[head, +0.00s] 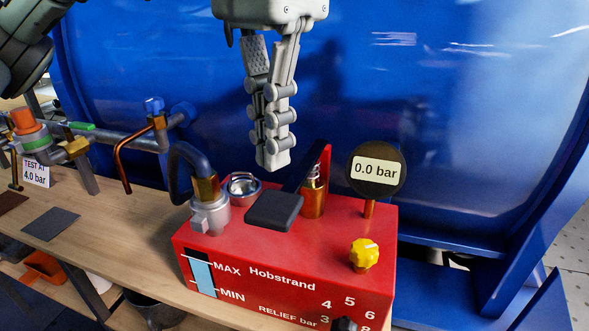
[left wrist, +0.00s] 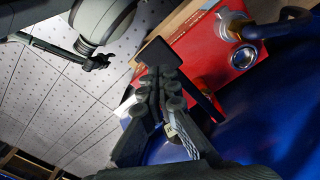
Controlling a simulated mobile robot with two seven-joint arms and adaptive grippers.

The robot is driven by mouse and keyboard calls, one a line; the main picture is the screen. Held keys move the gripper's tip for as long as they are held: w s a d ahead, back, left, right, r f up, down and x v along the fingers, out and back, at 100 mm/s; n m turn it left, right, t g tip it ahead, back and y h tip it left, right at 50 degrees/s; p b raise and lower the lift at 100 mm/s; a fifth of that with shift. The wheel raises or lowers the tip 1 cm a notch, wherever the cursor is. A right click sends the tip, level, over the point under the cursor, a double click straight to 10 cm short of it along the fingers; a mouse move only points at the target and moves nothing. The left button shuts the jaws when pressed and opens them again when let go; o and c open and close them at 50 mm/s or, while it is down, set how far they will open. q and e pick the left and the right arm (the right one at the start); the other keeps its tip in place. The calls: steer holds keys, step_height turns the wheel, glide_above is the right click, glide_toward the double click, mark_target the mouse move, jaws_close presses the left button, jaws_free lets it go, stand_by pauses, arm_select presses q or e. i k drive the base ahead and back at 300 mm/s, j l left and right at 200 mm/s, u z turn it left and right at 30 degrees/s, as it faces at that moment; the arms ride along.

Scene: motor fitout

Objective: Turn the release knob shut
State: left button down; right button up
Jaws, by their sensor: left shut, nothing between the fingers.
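A yellow fluted knob (head: 364,254) stands upright on a short brass stem at the right front of the red pump box (head: 230,250). A black knob (head: 344,325) on the box's front face, by the relief scale, is cut off by the picture's lower edge. The gauge (head: 376,172) reads 0.0 bar. My left gripper (head: 276,165) points down, shut and empty, above the back of the box, left of the gauge and well apart from the yellow knob. In the left wrist view its fingers (left wrist: 163,75) are together, and I cannot make out the yellow knob.
The black-ended pump lever (head: 275,210) slants over the box top below my left gripper. A hose fitting (head: 208,205) and round filler (head: 242,188) are at its left. A large blue tank (head: 480,130) rises behind. Pipework (head: 110,135) stands on the wooden bench (head: 140,225).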

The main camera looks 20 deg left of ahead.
mark_target(363, 253)
steer(key=k, duration=1.5)
